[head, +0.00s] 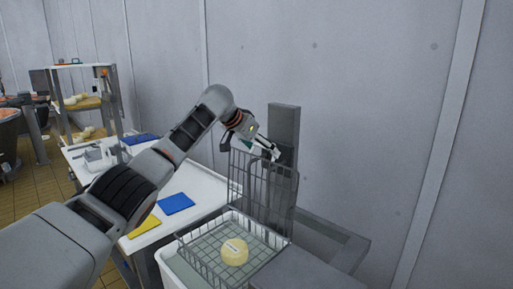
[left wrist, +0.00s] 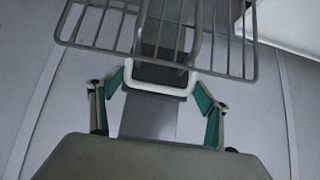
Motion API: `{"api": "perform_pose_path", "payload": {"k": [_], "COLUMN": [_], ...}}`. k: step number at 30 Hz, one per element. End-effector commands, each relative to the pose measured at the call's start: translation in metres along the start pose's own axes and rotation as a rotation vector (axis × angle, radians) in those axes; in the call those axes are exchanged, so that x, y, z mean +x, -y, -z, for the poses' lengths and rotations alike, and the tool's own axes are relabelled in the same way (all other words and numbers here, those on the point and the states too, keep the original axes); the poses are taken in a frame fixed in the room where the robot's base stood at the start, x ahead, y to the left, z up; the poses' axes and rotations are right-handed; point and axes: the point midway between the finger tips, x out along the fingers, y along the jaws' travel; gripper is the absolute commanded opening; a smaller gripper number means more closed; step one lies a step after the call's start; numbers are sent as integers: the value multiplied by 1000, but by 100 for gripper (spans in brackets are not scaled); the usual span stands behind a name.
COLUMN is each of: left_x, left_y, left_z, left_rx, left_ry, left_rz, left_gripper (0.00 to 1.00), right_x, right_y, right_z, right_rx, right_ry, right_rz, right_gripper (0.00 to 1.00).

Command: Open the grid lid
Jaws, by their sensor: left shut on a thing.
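The grid lid (head: 262,186) is a grey wire frame that stands nearly upright at the back of the wire basket (head: 205,248). My left gripper (head: 252,148) is at the lid's top edge and shut on it. In the left wrist view, the lid's bars (left wrist: 215,73) run across the top, and a pale loop at its edge lies between the green-sided fingers of my left gripper (left wrist: 156,98). The exact finger contact is hard to make out. A round pale-yellow cheese (head: 235,252) with a label sits in the open basket. My right gripper is not in view.
A grey post (head: 284,125) stands right behind the lid, near the wall. A white table (head: 190,188) with blue and yellow boards is at left. A grey surface (head: 310,272) lies right of the basket. A shelf rack (head: 105,95) stands farther back.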

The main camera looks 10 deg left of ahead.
Motion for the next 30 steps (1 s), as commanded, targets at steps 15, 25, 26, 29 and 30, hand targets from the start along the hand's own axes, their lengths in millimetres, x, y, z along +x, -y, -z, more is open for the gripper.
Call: {"api": "perform_pose_path", "payload": {"k": [15, 25, 26, 29, 30], "left_x": [2, 1, 1, 1, 1], "left_y": [-6, -5, -5, -4, -4], "left_z": [0, -1, -1, -1, -1], "left_rx": [-4, -3, -3, -3, -3], "left_ry": [18, 19, 19, 19, 20], "left_rz": [-5, -3, -3, -2, -2], "left_gripper": [38, 83, 83, 83, 83], "right_x": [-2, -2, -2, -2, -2], "right_y": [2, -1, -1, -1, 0], "right_z": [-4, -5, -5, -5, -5], "right_rx": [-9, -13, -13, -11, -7], "right_ry": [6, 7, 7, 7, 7], "right_rz": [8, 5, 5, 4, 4], "right_gripper": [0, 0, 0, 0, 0]}}
